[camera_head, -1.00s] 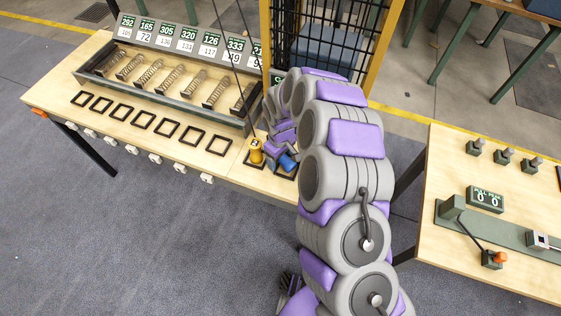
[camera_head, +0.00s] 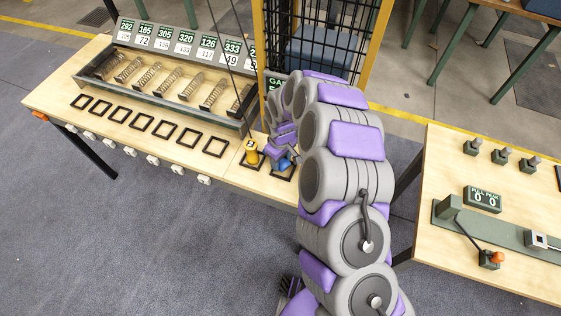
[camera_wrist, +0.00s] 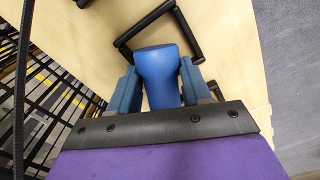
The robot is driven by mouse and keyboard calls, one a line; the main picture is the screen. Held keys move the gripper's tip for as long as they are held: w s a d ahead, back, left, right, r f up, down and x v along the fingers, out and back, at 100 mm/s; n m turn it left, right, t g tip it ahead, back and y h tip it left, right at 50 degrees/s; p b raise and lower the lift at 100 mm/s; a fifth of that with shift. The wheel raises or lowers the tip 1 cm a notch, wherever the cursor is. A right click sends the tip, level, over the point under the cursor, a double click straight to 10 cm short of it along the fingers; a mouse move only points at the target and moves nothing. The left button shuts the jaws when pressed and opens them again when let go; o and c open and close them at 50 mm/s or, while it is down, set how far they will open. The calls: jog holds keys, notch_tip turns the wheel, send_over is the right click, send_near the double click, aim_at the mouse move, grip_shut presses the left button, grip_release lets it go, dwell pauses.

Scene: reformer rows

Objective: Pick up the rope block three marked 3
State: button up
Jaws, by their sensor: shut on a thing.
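A blue block (camera_wrist: 160,75) with a rounded end sits between the two fingers of my gripper (camera_wrist: 160,88) in the wrist view. The fingers are shut on its sides. In the head view the blue block (camera_head: 285,163) shows partly below my wrist (camera_head: 283,138), near the right end of the long bench. No number on it can be seen. A black square frame (camera_wrist: 150,20) lies on the bench top beyond the block. A yellow block (camera_head: 251,155) with a small label on top stands in its own black frame, just left of my gripper; its mark is hard to read.
The long bench (camera_head: 50,92) holds a tray of springs (camera_head: 165,95) under number cards and a row of empty black frames (camera_head: 160,128). A black mesh fence (camera_head: 320,40) with a yellow post stands behind my arm. Another bench (camera_head: 440,165) is at right.

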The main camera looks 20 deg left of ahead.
jog(key=shift+d, duration=0.15)
grip_shut()
jog(key=shift+r, duration=0.3)
jog(key=r, duration=0.1)
jog(key=r+p, duration=0.1)
jog(key=s+r, duration=0.1)
jog(key=shift+a+r, duration=0.15)
jog(key=shift+a, duration=0.1)
jog(key=s+a+r+p, duration=0.1)
jog(key=s+a+p, duration=0.3)
jog(key=s, duration=0.9)
notch_tip(320, 180, up, 8)
jog(key=a+p, duration=0.1)
jog(key=shift+s+a, duration=0.2)
jog(key=shift+s, duration=0.25)
